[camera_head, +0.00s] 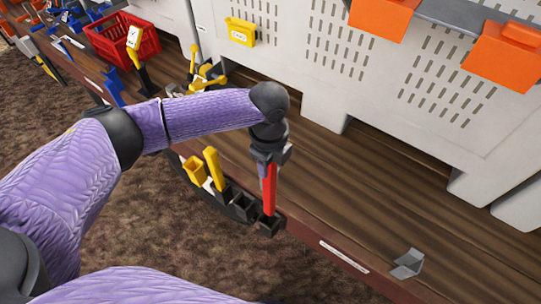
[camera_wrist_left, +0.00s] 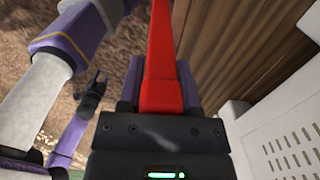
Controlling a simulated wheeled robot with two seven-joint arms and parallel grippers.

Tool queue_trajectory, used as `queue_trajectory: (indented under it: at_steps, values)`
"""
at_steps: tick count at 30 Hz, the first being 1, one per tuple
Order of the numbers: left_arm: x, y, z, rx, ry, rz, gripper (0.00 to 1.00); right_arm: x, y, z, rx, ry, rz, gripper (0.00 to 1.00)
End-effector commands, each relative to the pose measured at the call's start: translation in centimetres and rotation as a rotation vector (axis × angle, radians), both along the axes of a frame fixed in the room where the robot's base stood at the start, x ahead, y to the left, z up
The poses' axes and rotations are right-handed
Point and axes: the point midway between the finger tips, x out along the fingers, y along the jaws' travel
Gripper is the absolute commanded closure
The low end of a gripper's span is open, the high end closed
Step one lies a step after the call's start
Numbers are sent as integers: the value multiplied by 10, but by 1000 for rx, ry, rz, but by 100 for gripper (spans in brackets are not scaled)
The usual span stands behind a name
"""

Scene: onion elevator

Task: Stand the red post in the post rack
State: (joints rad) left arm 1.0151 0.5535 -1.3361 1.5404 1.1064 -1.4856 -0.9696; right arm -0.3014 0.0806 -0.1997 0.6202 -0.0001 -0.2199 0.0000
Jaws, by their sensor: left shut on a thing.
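The red post (camera_head: 269,192) is upright in my left gripper (camera_head: 266,160), which is shut on its upper part. Its lower end meets the square socket at the right end of the dark post rack (camera_head: 243,206); I cannot tell how deep it sits. The rack lies along the bench's front edge. A yellow post (camera_head: 213,166) stands in it, left of my gripper. In the left wrist view the red post (camera_wrist_left: 161,60) runs up from between the fingers. A dark gripper, seemingly my right one (camera_wrist_left: 93,92), shows small there; its jaw state is unclear.
The wooden bench (camera_head: 330,185) is mostly clear right of the rack, with a small grey bracket (camera_head: 408,262) at its edge. White perforated crates (camera_head: 440,110) stand behind, with orange bins (camera_head: 505,55) above. A red basket (camera_head: 122,38) is at far left.

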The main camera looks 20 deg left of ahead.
Motion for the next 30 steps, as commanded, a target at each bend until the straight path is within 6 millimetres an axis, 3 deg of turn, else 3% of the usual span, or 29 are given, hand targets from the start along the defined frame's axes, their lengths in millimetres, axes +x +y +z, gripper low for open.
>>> queue_trajectory:
  at_steps: [11, 18, 30]
  values:
    - [0, 0, -23, 0, -1, 1, 100, -1, 0, -25, -1, 2, 1, 41]
    - [1, 1, -18, 0, -1, 2, 100, 0, 0, 2, 0, 0, 1, 41]
    - [0, 0, -38, -1, -2, 1, 100, 0, 0, -21, 0, -1, 0, 41]
